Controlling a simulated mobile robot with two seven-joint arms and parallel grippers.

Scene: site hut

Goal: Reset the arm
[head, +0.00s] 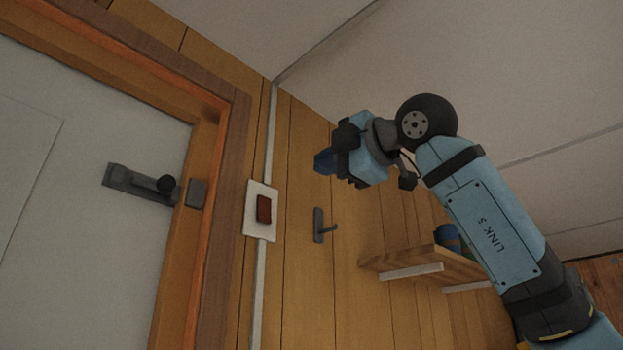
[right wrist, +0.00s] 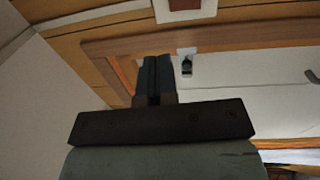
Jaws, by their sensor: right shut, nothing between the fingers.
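My right arm (head: 490,235) comes in from the lower right in the head view and is raised in front of the wooden wall. My right gripper (head: 324,162) is at its end, above the wall hook and to the upper right of the light switch. In the right wrist view the two fingers of the right gripper (right wrist: 156,72) lie together, shut, with nothing held. The gripper appears clear of the wall, though the exact gap cannot be told. My left gripper is not in view.
A white switch plate with a red-brown rocker (head: 263,209) is on the plank wall. Left of it is a grey door (head: 80,170) with a bolt (head: 140,184) and wooden frame. A hook (head: 319,226) and a shelf (head: 432,265) with a blue item (head: 447,237) are to the right.

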